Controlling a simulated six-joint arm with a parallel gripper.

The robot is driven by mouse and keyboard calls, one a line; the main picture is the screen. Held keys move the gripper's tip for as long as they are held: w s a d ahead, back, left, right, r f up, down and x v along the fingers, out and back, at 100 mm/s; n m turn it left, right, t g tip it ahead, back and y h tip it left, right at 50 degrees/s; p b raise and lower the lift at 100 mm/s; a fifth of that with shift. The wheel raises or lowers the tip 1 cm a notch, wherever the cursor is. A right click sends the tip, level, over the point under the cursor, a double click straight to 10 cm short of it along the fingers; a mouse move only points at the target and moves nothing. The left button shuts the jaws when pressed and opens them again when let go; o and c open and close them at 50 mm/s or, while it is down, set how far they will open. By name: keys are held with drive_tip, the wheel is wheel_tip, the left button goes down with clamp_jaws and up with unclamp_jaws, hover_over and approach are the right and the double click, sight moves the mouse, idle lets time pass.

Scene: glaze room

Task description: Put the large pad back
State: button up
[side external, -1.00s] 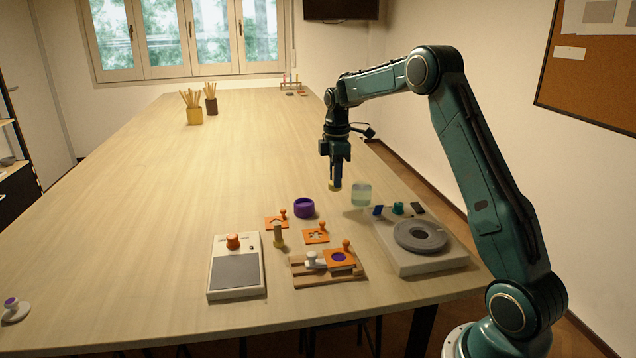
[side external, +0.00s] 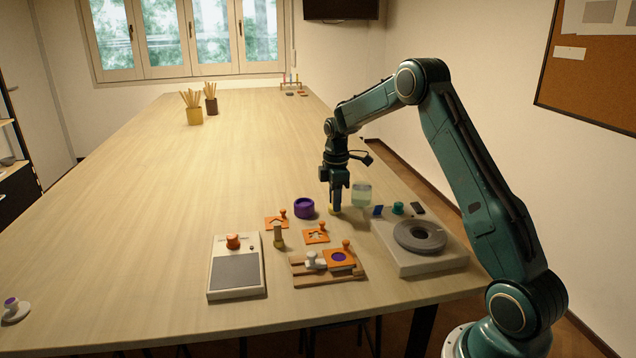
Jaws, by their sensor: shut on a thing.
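My gripper (side external: 336,205) points straight down just above the table, between the purple pot and a pale translucent jar (side external: 362,196). It is shut on a yellow pad (side external: 333,211), mostly hidden by the fingers. I cannot tell its full shape, whether it is the large pad, or whether it touches the table. A white disc with a purple-topped knob (side external: 14,310) lies at the table's far left edge.
The purple pot (side external: 304,208) is close on the left. Orange stencils (side external: 316,237) and a wooden jig (side external: 328,279) lie in front. A grey turntable (side external: 419,238) stands right, a flat device (side external: 236,273) left. The table behind is clear up to the brush pots (side external: 194,116).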

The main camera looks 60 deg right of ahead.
drive_tip(key=shift+f, duration=0.1)
drive_tip(key=o, duration=1)
drive_tip(key=shift+c, duration=0.2)
wheel_tip(320, 180, up, 12)
drive_tip(key=shift+f, duration=0.25)
drive_tip(key=shift+r, duration=0.4)
